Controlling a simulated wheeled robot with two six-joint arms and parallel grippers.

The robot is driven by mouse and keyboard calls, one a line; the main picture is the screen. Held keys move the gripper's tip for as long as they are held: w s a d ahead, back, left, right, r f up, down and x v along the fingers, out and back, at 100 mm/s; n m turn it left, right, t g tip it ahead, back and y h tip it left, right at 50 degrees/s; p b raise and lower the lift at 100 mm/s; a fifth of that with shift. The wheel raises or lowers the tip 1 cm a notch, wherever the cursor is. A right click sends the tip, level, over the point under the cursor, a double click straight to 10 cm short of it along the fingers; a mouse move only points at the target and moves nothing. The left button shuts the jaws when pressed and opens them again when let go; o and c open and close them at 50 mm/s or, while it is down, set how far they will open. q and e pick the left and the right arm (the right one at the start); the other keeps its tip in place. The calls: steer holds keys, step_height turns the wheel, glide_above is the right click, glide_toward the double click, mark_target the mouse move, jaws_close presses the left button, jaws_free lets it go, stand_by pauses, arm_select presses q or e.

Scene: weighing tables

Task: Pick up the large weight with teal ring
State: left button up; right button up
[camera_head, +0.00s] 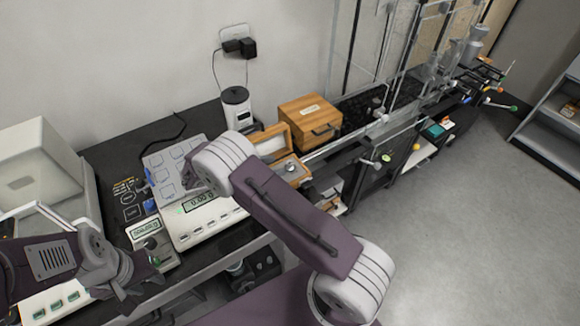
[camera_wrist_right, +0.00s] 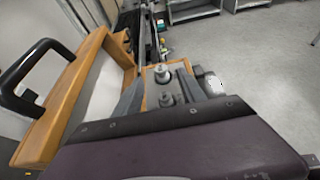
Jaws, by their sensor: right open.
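In the right wrist view, a metal knobbed weight (camera_wrist_right: 161,73) stands on a wooden block, just beyond or between the fingertips of my right gripper (camera_wrist_right: 160,88). A second metal weight (camera_wrist_right: 167,99) sits closer, between the spread fingers. The right gripper is open and I see no grip on either weight. No teal ring can be made out on them. In the head view, a metal weight (camera_head: 291,168) shows on the wooden block; my right arm hides most of its gripper there. My left gripper (camera_head: 150,278) is low at the left, its jaw state unclear.
A wooden frame with a black handle (camera_wrist_right: 30,75) stands close left of my right gripper. The head view shows a balance (camera_head: 205,222), a wooden box (camera_head: 310,122), a white canister (camera_head: 237,108) and glass panels (camera_head: 375,45). Open floor (camera_head: 470,220) lies right.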

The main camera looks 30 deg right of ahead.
mark_target(288, 164)
steer(key=p+x, duration=0.1)
steer(key=x, duration=0.4)
steer(key=shift+f, duration=0.15)
steer(key=shift+s+a, duration=0.1)
steer(key=shift+a, duration=0.1)
jaws_close()
